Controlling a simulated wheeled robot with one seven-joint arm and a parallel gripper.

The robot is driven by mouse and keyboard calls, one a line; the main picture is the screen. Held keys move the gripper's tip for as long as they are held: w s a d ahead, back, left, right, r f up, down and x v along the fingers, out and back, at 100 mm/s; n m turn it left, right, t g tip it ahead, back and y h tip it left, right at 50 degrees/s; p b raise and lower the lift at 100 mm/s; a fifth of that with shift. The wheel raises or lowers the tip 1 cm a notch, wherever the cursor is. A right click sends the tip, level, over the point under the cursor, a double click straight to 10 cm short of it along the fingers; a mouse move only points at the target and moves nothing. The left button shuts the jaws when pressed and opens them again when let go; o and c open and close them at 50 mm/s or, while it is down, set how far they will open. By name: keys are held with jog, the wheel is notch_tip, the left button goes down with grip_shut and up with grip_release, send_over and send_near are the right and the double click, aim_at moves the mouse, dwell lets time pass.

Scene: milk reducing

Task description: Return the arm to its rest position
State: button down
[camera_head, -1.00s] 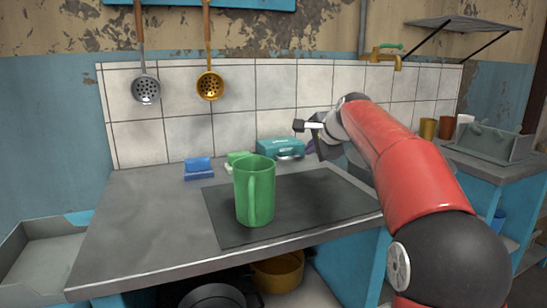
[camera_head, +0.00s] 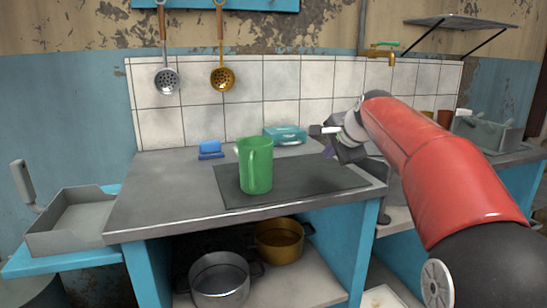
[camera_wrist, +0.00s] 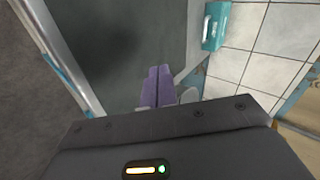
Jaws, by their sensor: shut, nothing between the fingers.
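My gripper (camera_head: 327,151) is at the end of my red arm, in the right half of the head view, above the right end of the counter. Its purple fingers (camera_wrist: 155,87) are together in the wrist view, with nothing between them. A green mug (camera_head: 256,166) stands upright on the dark mat (camera_head: 315,181), to the left of my gripper and apart from it. Part of the gripper is hidden behind my wrist in the head view.
A blue sponge (camera_head: 210,149) and a teal box (camera_head: 285,135) sit at the back of the counter (camera_head: 165,195) by the tiled wall. Two pots, one grey (camera_head: 219,280) and one brass (camera_head: 279,241), stand on the shelf below. A grey tray (camera_head: 78,222) is at left.

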jog(key=s+f+n+g+h, duration=0.1)
jog(key=s+f+n, duration=0.3)
jog(key=s, duration=0.8)
jog(key=s+d+f+n+g+h, duration=0.1)
jog(key=s+f+n, duration=0.3)
jog(key=s+f, duration=0.5)
jog(key=s+f+n+g+h, duration=0.1)
jog(key=s+f+n, duration=0.3)
jog(key=s, duration=1.3)
notch_tip(320, 180, down, 3)
jog(key=shift+s+d+r+n+g, duration=0.1)
jog(key=shift+s+d+n+g, duration=0.1)
jog(key=shift+n+g, duration=0.25)
